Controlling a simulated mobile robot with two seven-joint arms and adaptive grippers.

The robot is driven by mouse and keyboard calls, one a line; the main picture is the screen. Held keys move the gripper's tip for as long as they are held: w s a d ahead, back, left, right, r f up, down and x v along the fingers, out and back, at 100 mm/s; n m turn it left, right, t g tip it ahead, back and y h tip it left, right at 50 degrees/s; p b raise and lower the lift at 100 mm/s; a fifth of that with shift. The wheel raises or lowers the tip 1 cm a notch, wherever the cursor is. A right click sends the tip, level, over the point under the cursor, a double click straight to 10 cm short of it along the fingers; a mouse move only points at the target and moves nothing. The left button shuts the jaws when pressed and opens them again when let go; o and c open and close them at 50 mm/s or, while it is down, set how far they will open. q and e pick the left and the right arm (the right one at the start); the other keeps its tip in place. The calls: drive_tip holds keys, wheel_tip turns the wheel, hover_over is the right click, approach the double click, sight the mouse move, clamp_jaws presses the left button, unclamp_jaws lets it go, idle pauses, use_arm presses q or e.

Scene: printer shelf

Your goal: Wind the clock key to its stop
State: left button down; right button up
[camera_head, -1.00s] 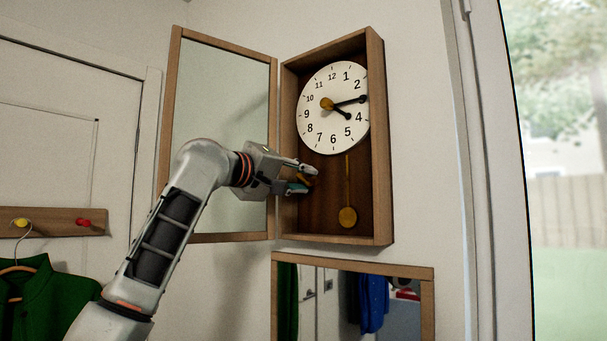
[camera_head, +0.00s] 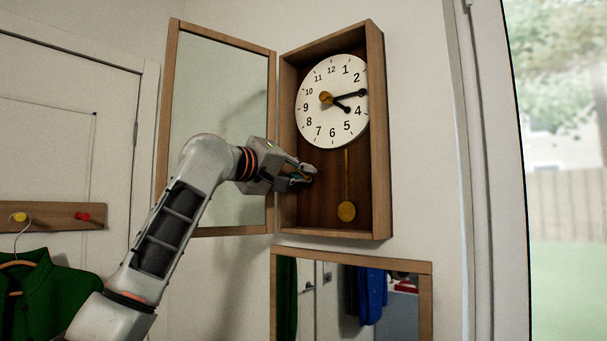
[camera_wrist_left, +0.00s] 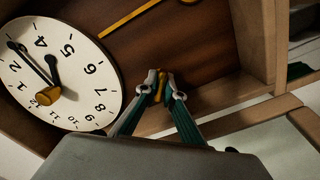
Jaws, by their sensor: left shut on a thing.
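The wall clock has a wooden case (camera_head: 378,140) and a white face (camera_head: 318,128) with black hands. A brass, knob-like piece (camera_head: 326,98) sticks out of the face; it also shows in the wrist view (camera_wrist_left: 47,96). My left gripper (camera_head: 306,174) is inside the lower left of the case, below the face. In the wrist view its fingertips (camera_wrist_left: 162,84) are closed on a small brass piece (camera_wrist_left: 161,86), seemingly the clock key. The fingers hide much of it, and I cannot tell whether it still touches the case. My right gripper is out of view.
The glazed clock door (camera_head: 222,120) stands open on the left, close behind my left wrist. A brass pendulum (camera_head: 346,210) hangs right of the gripper. A framed mirror (camera_head: 425,300) is below the case. A green coat (camera_head: 40,295) hangs at lower left.

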use_arm(q)
drive_tip(key=shift+m, duration=3.1)
drive_tip(key=c, duration=2.2)
unclamp_jaws()
drive_tip(key=shift+o, duration=0.2)
drive_tip(key=v, duration=1.2)
